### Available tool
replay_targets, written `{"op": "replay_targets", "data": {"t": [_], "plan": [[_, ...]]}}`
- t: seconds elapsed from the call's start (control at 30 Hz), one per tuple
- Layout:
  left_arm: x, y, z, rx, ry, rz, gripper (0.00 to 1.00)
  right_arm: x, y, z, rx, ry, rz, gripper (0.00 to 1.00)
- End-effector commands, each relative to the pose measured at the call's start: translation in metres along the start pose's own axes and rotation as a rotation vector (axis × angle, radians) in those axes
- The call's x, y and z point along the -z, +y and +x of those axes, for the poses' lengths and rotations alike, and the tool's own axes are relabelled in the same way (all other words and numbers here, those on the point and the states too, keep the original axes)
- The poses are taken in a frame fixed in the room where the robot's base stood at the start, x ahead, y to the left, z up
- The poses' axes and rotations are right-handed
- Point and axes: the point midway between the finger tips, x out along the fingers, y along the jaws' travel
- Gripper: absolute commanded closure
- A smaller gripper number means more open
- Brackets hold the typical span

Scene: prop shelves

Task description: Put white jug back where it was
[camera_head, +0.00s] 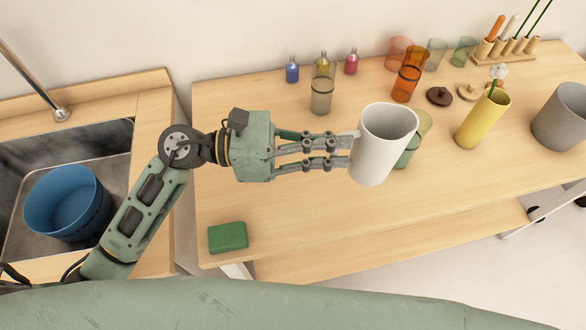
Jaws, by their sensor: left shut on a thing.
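The white jug (377,150) is a tall, pale cup-like vessel with an open top, in the middle right of the head view. It is nearly upright, over the wooden table (290,215). My left gripper (352,150) reaches in from the left and is shut on the jug's left side. I cannot tell whether the jug's base touches the table. The jug partly hides a green translucent glass (412,146) behind it. My right gripper is not in view.
Small bottles (292,69), an orange glass (408,75) and brown lids (439,97) stand at the back. A yellow vase (482,118) and grey pot (562,118) are right. A green block (228,237) lies front left. A blue bucket (68,203) sits in the sink. The table's front middle is clear.

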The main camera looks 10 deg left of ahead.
Motion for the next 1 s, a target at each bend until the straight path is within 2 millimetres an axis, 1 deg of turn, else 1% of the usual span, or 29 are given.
{"op": "replay_targets", "data": {"t": [0.17, 0.3, 0.4, 0.5, 0.67, 0.9, 1.0], "plan": [[0.019, 0.018, -0.031, -0.008, 0.003, -0.007, 1.0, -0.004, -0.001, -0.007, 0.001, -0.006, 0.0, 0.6], [0.037, 0.034, -0.06, -0.007, 0.0, -0.006, 1.0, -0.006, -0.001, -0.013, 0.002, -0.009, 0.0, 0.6], [0.049, 0.044, -0.077, -0.005, 0.0, -0.004, 1.0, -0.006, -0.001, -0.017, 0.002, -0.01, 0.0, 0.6], [0.057, 0.051, -0.09, -0.003, 0.0, -0.002, 1.0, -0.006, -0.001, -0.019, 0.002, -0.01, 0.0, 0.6], [0.066, 0.054, -0.098, -0.001, -0.002, -0.001, 1.0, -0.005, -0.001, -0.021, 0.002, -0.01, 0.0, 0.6], [0.097, 0.055, -0.098, -0.002, -0.003, -0.004, 1.0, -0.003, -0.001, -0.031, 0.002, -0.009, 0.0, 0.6], [0.104, 0.054, -0.099, -0.002, -0.002, 0.0, 1.0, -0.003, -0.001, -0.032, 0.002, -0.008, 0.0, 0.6]]}}
